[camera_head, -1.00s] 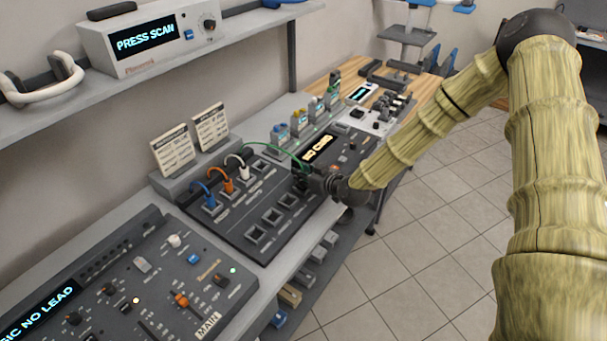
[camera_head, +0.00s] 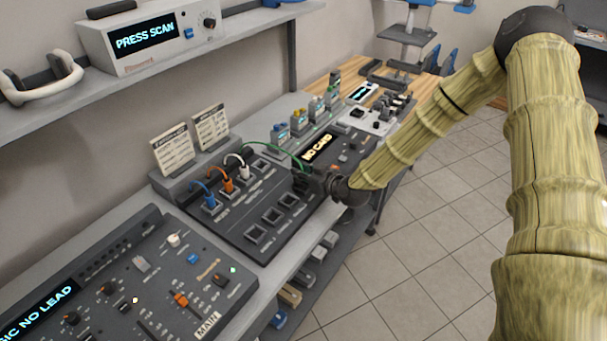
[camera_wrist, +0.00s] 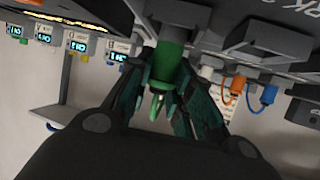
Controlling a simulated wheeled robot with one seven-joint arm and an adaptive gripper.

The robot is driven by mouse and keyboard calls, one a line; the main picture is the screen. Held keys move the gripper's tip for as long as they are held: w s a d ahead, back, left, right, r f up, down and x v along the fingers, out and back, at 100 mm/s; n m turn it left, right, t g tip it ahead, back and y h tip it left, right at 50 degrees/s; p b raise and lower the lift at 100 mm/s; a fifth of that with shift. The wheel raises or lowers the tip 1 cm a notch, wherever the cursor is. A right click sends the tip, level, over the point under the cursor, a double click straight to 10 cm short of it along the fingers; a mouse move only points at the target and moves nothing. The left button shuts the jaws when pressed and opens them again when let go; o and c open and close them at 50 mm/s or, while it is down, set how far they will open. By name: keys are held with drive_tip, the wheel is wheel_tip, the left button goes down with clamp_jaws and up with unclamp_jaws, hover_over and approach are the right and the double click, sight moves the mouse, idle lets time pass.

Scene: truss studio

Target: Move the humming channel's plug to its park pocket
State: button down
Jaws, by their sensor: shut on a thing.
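My gripper (camera_head: 303,182) is at the far right of the patch panel (camera_head: 222,238). In the wrist view my gripper (camera_wrist: 168,105) is shut on a green plug (camera_wrist: 172,62). The plug's end meets a dark block at the top; I cannot tell whether it is seated there. A green cable (camera_head: 283,150) arcs from the panel's back to my gripper. Blue (camera_head: 209,201), orange (camera_head: 227,185) and white (camera_head: 243,172) plugs stand in the back row. Open square pockets (camera_head: 255,234) line the front row. Which channel hums is not readable.
A mixer panel marked MAIN (camera_head: 165,285) lies at lower left. Two label cards (camera_head: 174,150) stand behind the patch panel. A NO CARD display (camera_head: 319,149) is just beyond my gripper. A shelf with a PRESS SCAN box (camera_head: 160,35) hangs above. Tiled floor lies right of the bench.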

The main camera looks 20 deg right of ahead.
drive_tip(key=shift+f+b, duration=0.3)
drive_tip(key=shift+f, duration=0.1)
drive_tip(key=c, duration=1.5)
unclamp_jaws()
drive_tip(key=shift+c, duration=0.2)
drive_tip(key=p+v, duration=0.4)
drive_tip(key=v, duration=0.7)
drive_tip(key=shift+r, duration=0.15)
